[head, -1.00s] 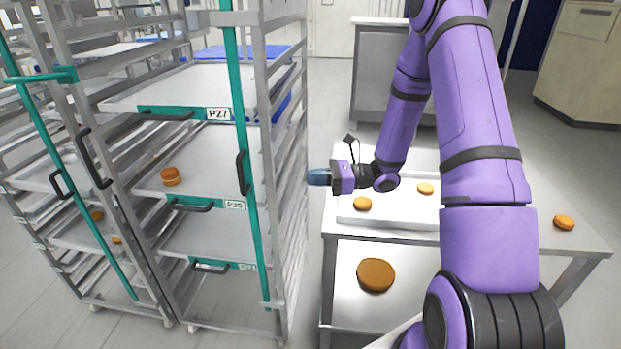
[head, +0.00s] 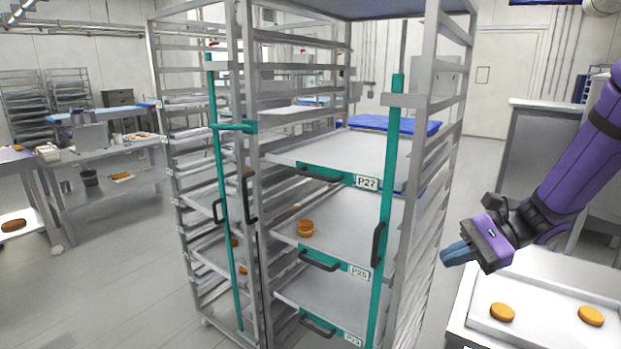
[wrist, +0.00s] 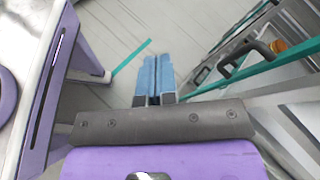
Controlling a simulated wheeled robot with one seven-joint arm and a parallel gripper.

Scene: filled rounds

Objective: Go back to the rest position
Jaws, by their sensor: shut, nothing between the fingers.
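My gripper (head: 458,253) is at the right of the head view, with blue fingers on a purple and black wrist. It is shut and empty, in the air between the rack (head: 433,103) and the work table at the right. In the wrist view the blue fingers (wrist: 154,78) lie side by side over the grey floor. My purple arm reaches in from the right edge of the head view.
The rack holds trays, including one labelled P27 (head: 300,150); a round bun (head: 305,228) lies on the tray below it. A white tray (head: 545,335) with two buns stands at lower right. Open floor (head: 110,270) lies left of the rack.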

